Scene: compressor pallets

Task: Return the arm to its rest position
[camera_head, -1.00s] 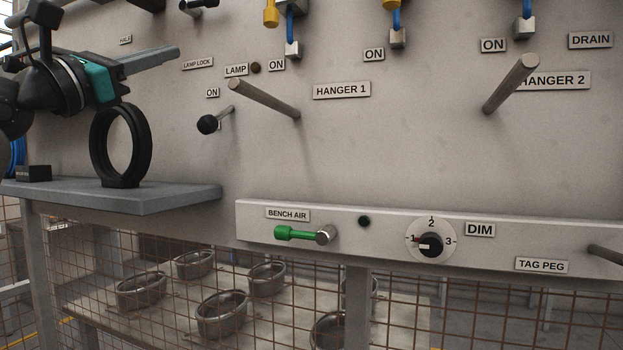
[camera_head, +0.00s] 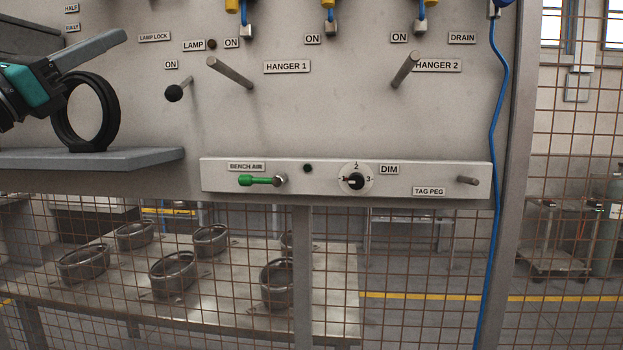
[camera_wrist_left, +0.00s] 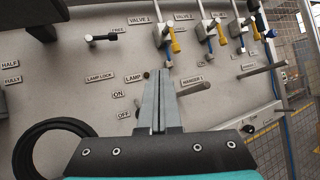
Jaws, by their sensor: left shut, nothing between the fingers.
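My left gripper (camera_head: 118,38) comes in at the left edge of the head view. Its grey fingers are together and empty, pointing right in front of the grey panel (camera_head: 290,115), above the shelf. In the left wrist view its closed fingers (camera_wrist_left: 161,78) stick out over the panel, with the LAMP and HANGER 1 labels beyond. No contact with the panel can be made out. My right gripper is in neither view.
A black ring (camera_head: 87,112) stands on the grey shelf (camera_head: 90,158), close below the left gripper. Hanger pegs (camera_head: 230,73), a black-knobbed lever (camera_head: 175,92) and the green bench air handle (camera_head: 257,181) stick out. A wire mesh (camera_head: 420,270) lies below the panel.

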